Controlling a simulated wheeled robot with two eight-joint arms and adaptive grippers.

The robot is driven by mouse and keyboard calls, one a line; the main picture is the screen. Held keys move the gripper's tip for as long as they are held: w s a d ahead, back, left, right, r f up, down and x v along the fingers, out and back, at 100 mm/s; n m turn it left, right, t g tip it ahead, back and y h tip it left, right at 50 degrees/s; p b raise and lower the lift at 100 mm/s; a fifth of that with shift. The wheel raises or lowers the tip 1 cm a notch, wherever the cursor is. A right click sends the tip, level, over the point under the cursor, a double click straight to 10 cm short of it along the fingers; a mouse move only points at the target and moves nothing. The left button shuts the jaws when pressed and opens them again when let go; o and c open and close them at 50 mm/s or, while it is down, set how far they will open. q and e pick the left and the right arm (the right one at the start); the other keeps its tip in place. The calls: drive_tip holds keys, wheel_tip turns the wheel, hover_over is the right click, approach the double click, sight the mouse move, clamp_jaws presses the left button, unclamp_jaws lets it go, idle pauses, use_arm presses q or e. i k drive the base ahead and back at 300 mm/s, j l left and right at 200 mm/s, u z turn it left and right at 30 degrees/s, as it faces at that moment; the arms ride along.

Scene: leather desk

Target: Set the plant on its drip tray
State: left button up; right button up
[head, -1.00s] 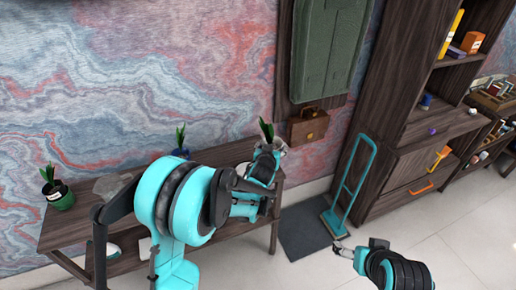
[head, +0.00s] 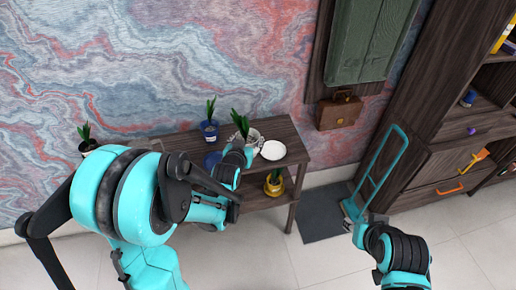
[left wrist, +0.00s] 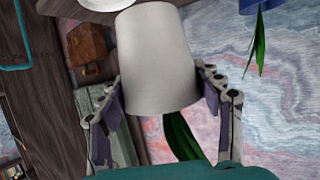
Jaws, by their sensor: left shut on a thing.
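The plant, green leaves in a whitish pot (head: 252,137), is held by my left gripper (head: 240,150) over the wooden table. In the left wrist view the pot (left wrist: 155,60) is between the two fingers, its leaves (left wrist: 182,135) towards the bottom of the picture. A white round saucer (head: 273,150) lies on the table just right of the pot in the head view. Its edge also shows in the left wrist view (left wrist: 100,4). Whether the pot's base touches the table is hidden. My right gripper (head: 351,211) is low at the right, its jaws unclear.
A blue pot with a plant (head: 208,131) and a blue saucer (head: 212,160) stand left of the held plant. A yellow pot (head: 274,185) is on the lower shelf. Another potted plant (head: 87,144) is at the far left.

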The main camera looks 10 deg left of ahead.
sight(273, 152)
drive_tip(key=i+l+u, duration=0.15)
drive_tip(key=l+u, duration=0.4)
drive_tip(key=l, duration=0.2)
drive_tip(key=i+l+u, duration=0.15)
drive_tip(key=l+u, duration=0.3)
drive_tip(key=l, duration=2.05)
drive_tip(key=i, duration=0.1)
